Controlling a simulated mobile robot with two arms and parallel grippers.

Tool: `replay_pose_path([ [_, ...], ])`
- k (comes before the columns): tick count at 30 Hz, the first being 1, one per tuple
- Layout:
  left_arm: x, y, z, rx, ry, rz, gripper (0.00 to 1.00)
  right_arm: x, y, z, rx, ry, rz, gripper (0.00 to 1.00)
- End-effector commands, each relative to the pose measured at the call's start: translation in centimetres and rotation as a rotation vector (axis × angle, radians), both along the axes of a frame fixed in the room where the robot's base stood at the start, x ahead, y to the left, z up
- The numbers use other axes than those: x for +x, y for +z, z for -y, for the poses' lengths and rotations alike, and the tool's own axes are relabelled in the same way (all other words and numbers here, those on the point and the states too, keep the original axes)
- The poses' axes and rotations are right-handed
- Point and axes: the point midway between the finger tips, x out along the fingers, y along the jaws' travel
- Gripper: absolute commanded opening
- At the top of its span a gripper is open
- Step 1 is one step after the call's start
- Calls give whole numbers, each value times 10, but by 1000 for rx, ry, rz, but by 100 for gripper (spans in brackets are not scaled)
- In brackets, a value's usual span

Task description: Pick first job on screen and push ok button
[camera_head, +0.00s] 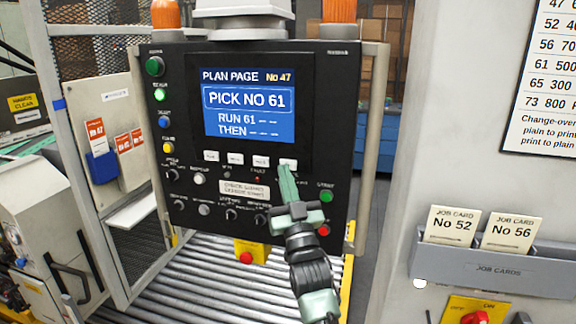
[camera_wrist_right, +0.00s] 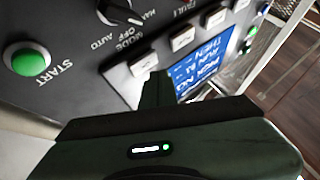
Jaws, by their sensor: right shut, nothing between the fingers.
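The control panel's screen (camera_head: 248,105) is lit blue and reads "PLAN PAGE No 47", "PICK NO 61", "RUN 61" with dashes, and "THEN" with dashes. Below it is a row of small white buttons, whose labels are too small to read. My right gripper (camera_head: 286,170) is shut and empty, its green fingers pointing up at the rightmost white button (camera_head: 289,161) and overlapping its lower edge. Whether it touches is unclear. In the right wrist view, the fingers (camera_wrist_right: 156,90) are beside a white button (camera_wrist_right: 143,64), with part of the screen behind. My left gripper is not in view.
A green start button (camera_head: 326,196) and a red button (camera_head: 323,230) are on the panel's lower right. Knobs line its lower part. A roller conveyor (camera_head: 200,280) lies below. A grey holder (camera_head: 490,272) with job cards No 52 and No 56 is at right.

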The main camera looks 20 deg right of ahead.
Motion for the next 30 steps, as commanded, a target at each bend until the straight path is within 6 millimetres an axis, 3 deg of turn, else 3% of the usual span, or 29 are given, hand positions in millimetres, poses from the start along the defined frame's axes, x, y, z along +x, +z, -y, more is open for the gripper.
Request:
replay_pose_path([
  [15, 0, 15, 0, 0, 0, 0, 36, -38, 0, -26, 1, 1, -2, 0],
  [30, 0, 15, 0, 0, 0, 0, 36, -41, -3, -31, 4, 5, -5, 0],
])
